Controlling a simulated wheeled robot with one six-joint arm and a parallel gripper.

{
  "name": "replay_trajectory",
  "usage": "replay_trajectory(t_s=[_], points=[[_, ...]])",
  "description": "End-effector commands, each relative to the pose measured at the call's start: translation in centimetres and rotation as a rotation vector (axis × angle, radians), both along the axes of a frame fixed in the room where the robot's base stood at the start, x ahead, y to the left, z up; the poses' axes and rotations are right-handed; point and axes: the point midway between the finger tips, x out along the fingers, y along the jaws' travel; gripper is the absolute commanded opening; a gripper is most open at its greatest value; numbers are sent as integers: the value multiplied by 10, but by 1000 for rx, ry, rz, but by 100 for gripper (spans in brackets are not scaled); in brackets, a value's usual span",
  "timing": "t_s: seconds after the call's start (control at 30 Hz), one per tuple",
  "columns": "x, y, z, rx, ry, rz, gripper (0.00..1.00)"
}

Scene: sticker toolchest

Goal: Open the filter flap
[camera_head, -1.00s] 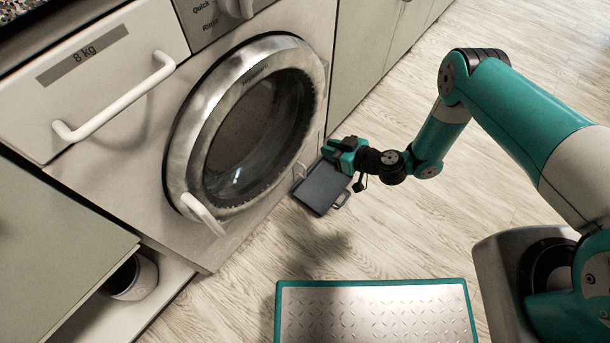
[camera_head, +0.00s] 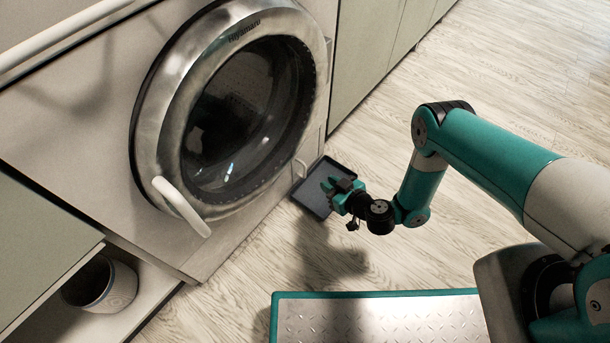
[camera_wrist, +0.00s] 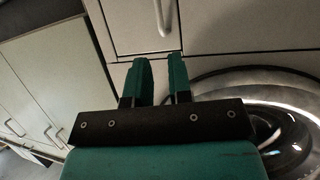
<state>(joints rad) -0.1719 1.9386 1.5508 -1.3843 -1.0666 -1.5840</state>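The filter flap (camera_head: 311,152) is a small pale panel at the lower right of the washing machine's front, with a light bar handle (camera_head: 301,168). It looks shut. In the wrist view the flap (camera_wrist: 130,28) is at the top, and its handle (camera_wrist: 163,18) is cut by the top edge. My gripper (camera_head: 333,187) is in front of the flap, to the right of the handle and apart from it. In the wrist view my gripper (camera_wrist: 158,78) has a gap between its teal fingers and holds nothing. Its fingertips point towards the flap.
A dark tray (camera_head: 310,199) lies on the floor beneath my gripper. The round washer door (camera_head: 156,130) with its white handle (camera_head: 182,207) is left of the flap. A metal-topped platform (camera_head: 375,318) is at the front. Wooden floor is clear to the right.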

Motion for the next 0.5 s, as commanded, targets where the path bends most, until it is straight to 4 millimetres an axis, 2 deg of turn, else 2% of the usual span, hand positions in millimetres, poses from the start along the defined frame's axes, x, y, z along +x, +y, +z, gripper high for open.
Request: replay_trajectory(t_s=[0.03,0.1,0.5], points=[[5,5,-10,-1,-4,2,20],[15,14,-15,-2,-5,6,20],[63,56,-38,-1,-6,5,20]])
